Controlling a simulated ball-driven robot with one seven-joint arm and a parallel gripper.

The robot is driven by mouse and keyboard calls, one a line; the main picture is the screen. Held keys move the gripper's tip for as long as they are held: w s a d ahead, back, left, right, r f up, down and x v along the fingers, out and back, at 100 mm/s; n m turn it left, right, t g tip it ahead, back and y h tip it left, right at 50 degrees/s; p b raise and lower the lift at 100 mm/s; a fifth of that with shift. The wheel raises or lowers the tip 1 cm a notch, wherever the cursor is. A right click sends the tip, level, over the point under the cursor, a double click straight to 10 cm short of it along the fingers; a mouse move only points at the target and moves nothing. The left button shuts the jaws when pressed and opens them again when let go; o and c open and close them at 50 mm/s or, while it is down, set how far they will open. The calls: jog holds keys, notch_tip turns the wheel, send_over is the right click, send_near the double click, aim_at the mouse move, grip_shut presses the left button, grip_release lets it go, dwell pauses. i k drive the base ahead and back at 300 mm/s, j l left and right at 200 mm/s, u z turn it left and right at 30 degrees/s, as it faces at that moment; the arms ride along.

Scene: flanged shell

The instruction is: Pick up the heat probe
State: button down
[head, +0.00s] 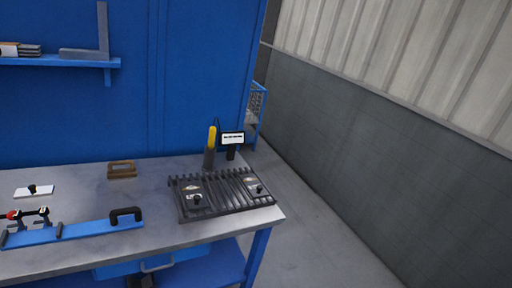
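What looks like the heat probe (211,140) stands upright at the back right of the metal workbench (80,182). It has a yellow grip on top and a dark grey lower part. A small dark unit with a lit white display (233,138) stands right beside it, and a thin dark cable loops above the yellow grip. I cannot tell whether the probe rests in a holder. My gripper is not in view.
A dark slatted grate (235,198) with small knobbed pieces lies in front of the probe. A brown block (121,169), a white knobbed plate (35,191) and a blue bar with black handle (85,231) lie left. A blue panel (160,80) rises behind; open floor is right.

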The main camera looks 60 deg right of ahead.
aim_at(213, 130)
jog(key=z, duration=1.35)
jog(key=u, duration=1.55)
jog(key=z, duration=1.55)
